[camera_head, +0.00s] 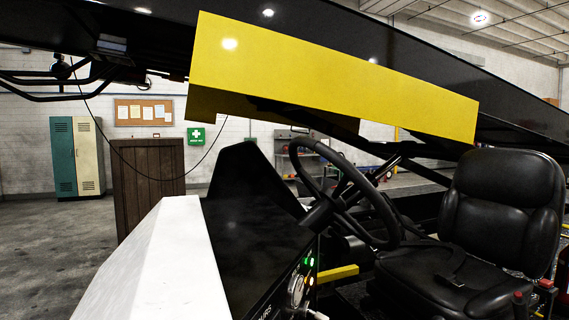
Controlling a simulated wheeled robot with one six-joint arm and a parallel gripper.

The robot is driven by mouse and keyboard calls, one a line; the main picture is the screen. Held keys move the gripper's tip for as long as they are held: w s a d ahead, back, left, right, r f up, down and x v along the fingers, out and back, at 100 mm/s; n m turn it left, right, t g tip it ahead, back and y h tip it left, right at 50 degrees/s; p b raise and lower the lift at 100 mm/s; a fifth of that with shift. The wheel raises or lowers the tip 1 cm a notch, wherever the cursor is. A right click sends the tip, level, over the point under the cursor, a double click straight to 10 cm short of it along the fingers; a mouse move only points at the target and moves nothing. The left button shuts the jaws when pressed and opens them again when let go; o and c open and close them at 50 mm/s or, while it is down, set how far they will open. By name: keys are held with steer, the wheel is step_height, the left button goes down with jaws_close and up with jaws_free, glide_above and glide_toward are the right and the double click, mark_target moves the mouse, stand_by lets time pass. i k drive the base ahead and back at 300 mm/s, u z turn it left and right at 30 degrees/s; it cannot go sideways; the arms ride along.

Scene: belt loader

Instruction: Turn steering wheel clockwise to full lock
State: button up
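The black steering wheel (381,210) stands tilted on its column to the right of the dark dashboard. Its rim, spokes and hub show, and nothing touches it. I cannot tell its turn angle from this view. My gripper is not in this view, so its state and its distance from the wheel are hidden.
A black driver's seat (497,205) stands right of the wheel. A yellow beam (335,75) slants overhead above the wheel. The white body panel (155,268) and dark dashboard (250,245) lie left of it. Open floor (45,250) shows at far left, before lockers (77,157).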

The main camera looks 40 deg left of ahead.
mark_target(350, 172)
steer(key=u, duration=1.6)
